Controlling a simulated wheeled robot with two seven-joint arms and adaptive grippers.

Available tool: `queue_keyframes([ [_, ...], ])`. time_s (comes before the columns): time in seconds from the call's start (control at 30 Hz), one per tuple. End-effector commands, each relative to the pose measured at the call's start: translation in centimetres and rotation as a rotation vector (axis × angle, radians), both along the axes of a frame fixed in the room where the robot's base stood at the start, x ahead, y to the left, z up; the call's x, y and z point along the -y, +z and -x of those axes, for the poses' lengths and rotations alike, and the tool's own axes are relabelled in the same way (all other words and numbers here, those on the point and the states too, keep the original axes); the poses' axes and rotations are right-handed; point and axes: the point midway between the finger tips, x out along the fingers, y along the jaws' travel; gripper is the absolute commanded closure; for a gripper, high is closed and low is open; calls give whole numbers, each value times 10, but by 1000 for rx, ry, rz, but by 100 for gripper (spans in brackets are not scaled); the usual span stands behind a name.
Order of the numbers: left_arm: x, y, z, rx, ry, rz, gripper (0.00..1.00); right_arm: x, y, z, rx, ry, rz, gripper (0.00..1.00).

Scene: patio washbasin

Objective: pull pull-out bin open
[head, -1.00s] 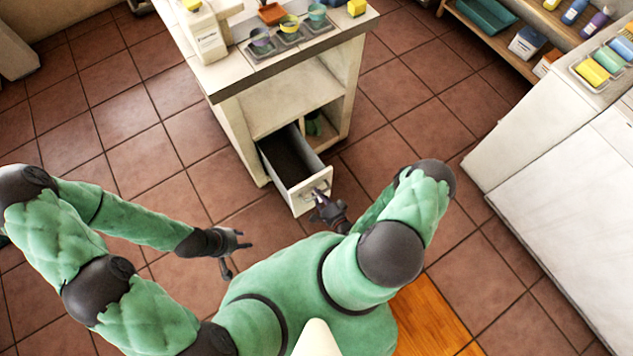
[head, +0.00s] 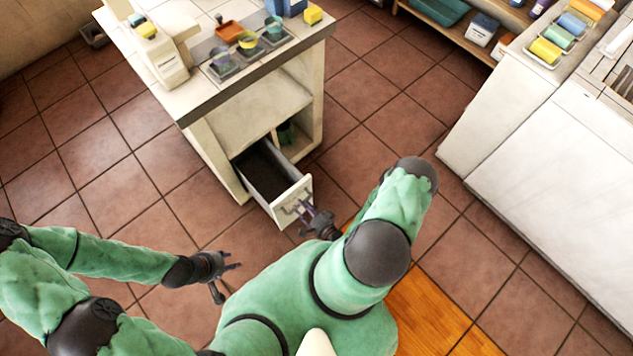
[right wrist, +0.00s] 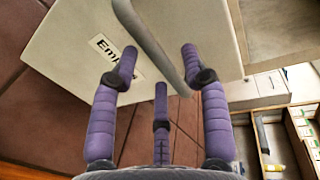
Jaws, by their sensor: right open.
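The pull-out bin (head: 292,203) is a white-fronted drawer with a dark inside, low in the white cabinet (head: 215,150). It stands well out of its opening. My right gripper (head: 305,213) is at the bin's front, beside its handle. In the right wrist view the grey bar handle (right wrist: 150,40) crosses between the spread purple fingers of my right gripper (right wrist: 160,70), which is open. Contact with the handle is unclear. The bin's front (right wrist: 75,55) bears a partly hidden label. My left gripper (head: 222,275) is open and empty above the floor, left of the bin.
A white counter (head: 530,130) stands to the right. Tiled floor (head: 130,170) is clear left of the cabinet.

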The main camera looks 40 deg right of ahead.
Motion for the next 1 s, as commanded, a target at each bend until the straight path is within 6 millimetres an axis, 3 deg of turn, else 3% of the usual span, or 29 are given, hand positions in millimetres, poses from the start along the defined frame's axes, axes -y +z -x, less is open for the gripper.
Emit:
queue_keyframes([
  [0.6, 0, 0, 0, 0, 0, 0, 60, 7, 17, 82, -2, -5, -2, 54],
  [1.0, 0, 0, 0, 0, 0, 0, 60, 7, 21, 97, 0, 0, 0, 54],
])
